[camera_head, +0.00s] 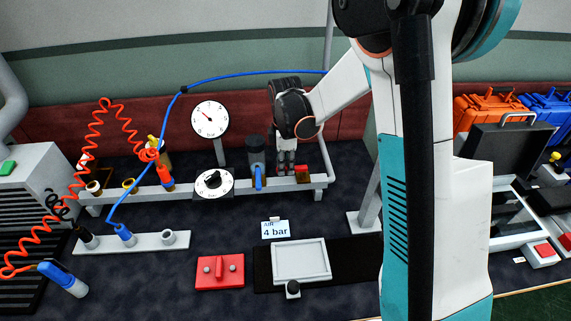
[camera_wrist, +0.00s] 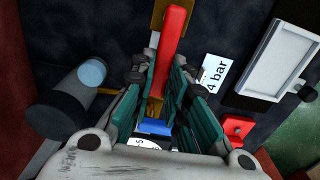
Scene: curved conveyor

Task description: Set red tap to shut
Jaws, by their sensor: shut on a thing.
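The red tap's long lever (camera_wrist: 174,42) runs up from between my gripper's fingers in the wrist view. It lies roughly along the white pipe beneath, with brass fittings (camera_wrist: 156,106) near it. My gripper (camera_wrist: 160,82) is closed around the near part of the lever, a finger on each side. In the head view my gripper (camera_head: 287,167) points down at the right part of the pipe rail (camera_head: 130,196). Only a small red part (camera_head: 301,168) of the tap shows beside the fingers there; the rest is hidden.
A blue tap handle (camera_head: 258,178) and dark cylinder (camera_head: 256,150) stand just left of my gripper. A gauge (camera_head: 209,119) and black dial (camera_head: 213,183) are further left. An "AIR 4 bar" card (camera_head: 275,229), grey tray (camera_head: 300,261) and red block (camera_head: 220,271) lie in front.

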